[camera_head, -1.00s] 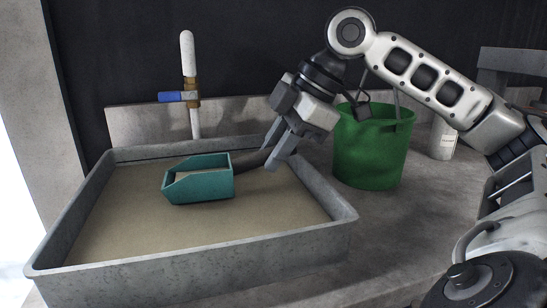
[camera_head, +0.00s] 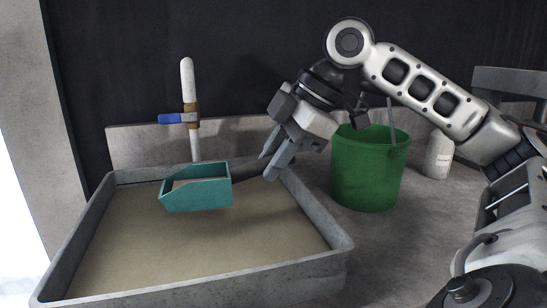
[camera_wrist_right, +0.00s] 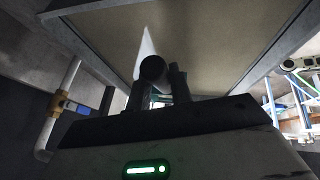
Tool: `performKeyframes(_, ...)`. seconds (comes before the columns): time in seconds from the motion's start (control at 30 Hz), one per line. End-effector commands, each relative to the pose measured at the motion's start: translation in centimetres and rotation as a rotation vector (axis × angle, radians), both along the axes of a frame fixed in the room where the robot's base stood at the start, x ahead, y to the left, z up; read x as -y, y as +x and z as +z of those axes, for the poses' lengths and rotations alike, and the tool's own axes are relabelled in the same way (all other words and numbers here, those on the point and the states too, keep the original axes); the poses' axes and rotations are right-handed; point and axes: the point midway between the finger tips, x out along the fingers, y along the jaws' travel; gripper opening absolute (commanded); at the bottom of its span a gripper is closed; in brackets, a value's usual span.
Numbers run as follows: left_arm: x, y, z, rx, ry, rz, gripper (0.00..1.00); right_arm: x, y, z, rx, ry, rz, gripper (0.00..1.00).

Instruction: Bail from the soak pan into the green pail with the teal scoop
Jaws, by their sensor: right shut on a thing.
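The teal scoop (camera_head: 197,194) is above the murky liquid in the grey soak pan (camera_head: 344,246), left of my right gripper. Its bowl looks about level, with murky liquid inside. My right gripper (camera_head: 271,166) is shut on the scoop's dark handle near the pan's back right. In the right wrist view the handle's round end (camera_wrist_right: 152,68) shows between the fingers, and the bowl is mostly hidden. The green pail (camera_head: 365,172) stands upright on the counter right of the pan; its inside is mostly hidden by the rim and my arm. My left gripper is not in view.
A pipe with a blue-handled valve (camera_head: 178,118) rises behind the pan. A white bottle (camera_head: 438,156) stands right of the pail. The pan's right wall lies between scoop and pail. The grey counter (camera_head: 400,240) in front of the pail is clear.

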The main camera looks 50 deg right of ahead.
Motion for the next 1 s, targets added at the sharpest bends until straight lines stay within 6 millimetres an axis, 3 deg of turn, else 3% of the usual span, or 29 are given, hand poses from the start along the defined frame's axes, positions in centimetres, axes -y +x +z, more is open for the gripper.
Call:
performKeyframes(0.1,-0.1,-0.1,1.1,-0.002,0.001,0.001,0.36,0.0,0.0,1.3,0.003,0.001,0.0,0.0)
performKeyframes(0.43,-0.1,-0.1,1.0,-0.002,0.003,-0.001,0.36,0.0,0.0,1.2,0.003,0.001,0.0,0.0)
performKeyframes(0.8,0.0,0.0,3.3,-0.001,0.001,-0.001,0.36,0.0,0.0,3.5,0.003,0.001,0.0,0.0)
performKeyframes(1.0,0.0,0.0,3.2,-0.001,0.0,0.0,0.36,0.0,0.0,3.4,0.003,0.001,0.0,0.0)
